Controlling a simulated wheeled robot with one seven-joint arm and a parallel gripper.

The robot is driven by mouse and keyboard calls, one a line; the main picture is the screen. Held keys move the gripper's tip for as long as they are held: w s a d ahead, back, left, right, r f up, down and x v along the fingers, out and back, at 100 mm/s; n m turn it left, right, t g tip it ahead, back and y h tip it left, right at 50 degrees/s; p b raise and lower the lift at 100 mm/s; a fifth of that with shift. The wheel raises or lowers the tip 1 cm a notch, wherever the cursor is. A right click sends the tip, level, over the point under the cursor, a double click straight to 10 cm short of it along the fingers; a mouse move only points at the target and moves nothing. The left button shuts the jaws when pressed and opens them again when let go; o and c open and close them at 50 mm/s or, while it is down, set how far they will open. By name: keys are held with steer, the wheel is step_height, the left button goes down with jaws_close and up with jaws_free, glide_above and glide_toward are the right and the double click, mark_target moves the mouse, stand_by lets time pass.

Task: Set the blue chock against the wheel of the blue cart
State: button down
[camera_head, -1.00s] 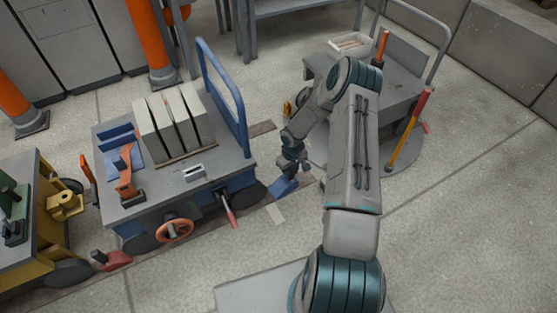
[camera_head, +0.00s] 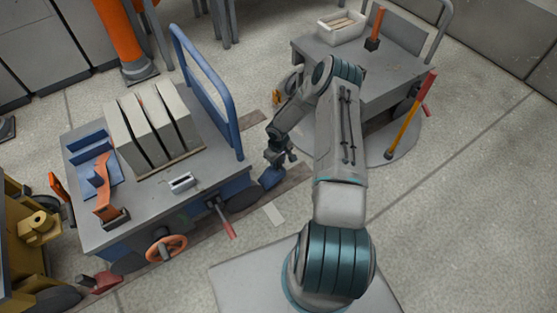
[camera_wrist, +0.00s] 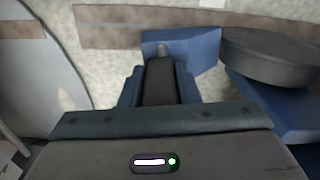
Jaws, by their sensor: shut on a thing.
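The blue cart (camera_head: 145,205) stands left of centre in the head view, with slabs on its deck and a blue push handle (camera_head: 205,80). Its dark wheel (camera_head: 240,198) at the near right corner also shows in the wrist view (camera_wrist: 268,60). My gripper (camera_head: 277,160) is low, just right of that corner, and shut on the blue chock (camera_head: 271,179). In the wrist view the chock (camera_wrist: 195,50) lies at the fingertips, immediately left of the wheel. I cannot tell whether chock and wheel touch. My fingers hide part of the chock.
A grey cart (camera_head: 350,65) with a white bin (camera_head: 341,27) stands behind my arm on the right. A yellow-and-red bar (camera_head: 412,115) leans beside it. A yellow cart (camera_head: 30,250) is at far left.

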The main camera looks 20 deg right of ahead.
mark_target(278, 173)
steer(key=shift+f+b, duration=2.1)
steer(key=shift+f, duration=1.65)
steer(key=shift+f+b, duration=0.55)
steer(key=c, duration=1)
jaws_free()
step_height(278, 173, up, 14)
steer(key=p, duration=0.5)
steer(key=shift+f, duration=0.1)
